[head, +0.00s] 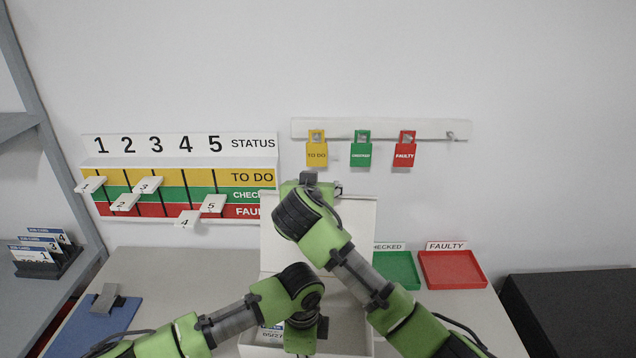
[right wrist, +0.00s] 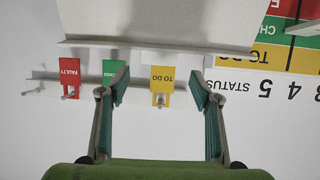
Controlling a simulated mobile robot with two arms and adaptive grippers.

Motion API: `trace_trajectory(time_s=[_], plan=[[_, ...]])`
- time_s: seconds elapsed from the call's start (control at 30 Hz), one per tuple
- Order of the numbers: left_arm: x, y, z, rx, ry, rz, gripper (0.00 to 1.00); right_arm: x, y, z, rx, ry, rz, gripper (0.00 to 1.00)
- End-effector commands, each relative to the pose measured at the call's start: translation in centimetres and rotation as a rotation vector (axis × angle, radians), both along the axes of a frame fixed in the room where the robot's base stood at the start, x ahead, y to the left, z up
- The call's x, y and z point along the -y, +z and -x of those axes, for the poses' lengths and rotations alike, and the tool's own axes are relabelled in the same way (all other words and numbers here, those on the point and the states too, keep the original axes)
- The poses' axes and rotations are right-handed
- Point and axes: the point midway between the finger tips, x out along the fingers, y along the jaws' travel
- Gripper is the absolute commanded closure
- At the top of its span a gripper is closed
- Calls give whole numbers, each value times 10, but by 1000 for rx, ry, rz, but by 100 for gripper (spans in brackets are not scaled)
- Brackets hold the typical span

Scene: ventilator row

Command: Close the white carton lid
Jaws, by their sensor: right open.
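The white carton (head: 345,342) stands on the table at the lower middle of the head view. Its lid (head: 362,222) stands up, open, at the back, partly hidden by my right arm. My right gripper (head: 309,178) is at the lid's upper edge; its fingers are mostly hidden there. In the right wrist view, which is upside down, the right gripper (right wrist: 160,85) is open and empty, with the lid (right wrist: 155,22) past its fingertips. My left gripper (head: 302,338) points down at the carton's opening; its fingers are hidden.
Green tray (head: 398,270) and red tray (head: 452,269) lie right of the carton. A blue clipboard (head: 98,322) lies at left. A status board (head: 180,177) and a rail (head: 380,129) with yellow, green and red tags are on the wall behind.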

Motion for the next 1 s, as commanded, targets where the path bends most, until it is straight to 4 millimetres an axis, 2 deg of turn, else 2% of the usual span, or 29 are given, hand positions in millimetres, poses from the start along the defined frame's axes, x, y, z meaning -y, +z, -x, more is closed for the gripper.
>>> trace_trajectory(time_s=[0.2, 0.4, 0.6, 0.87, 1.0], plan=[[1, 0, 0, 1, -1, 1, 100, 5, -12, -30, 0, -3, 4, 42], [1, 0, 0, 1, -1, 1, 100, 6, -20, -48, 0, -2, 4, 42], [0, 0, 0, 1, -1, 1, 100, 6, -23, -56, 1, -1, 1, 42], [0, 0, 0, 1, -1, 1, 100, 6, -23, -57, 1, -1, 1, 42], [0, 0, 0, 1, -1, 0, 100, 7, -23, -57, 1, -1, 1, 75]])
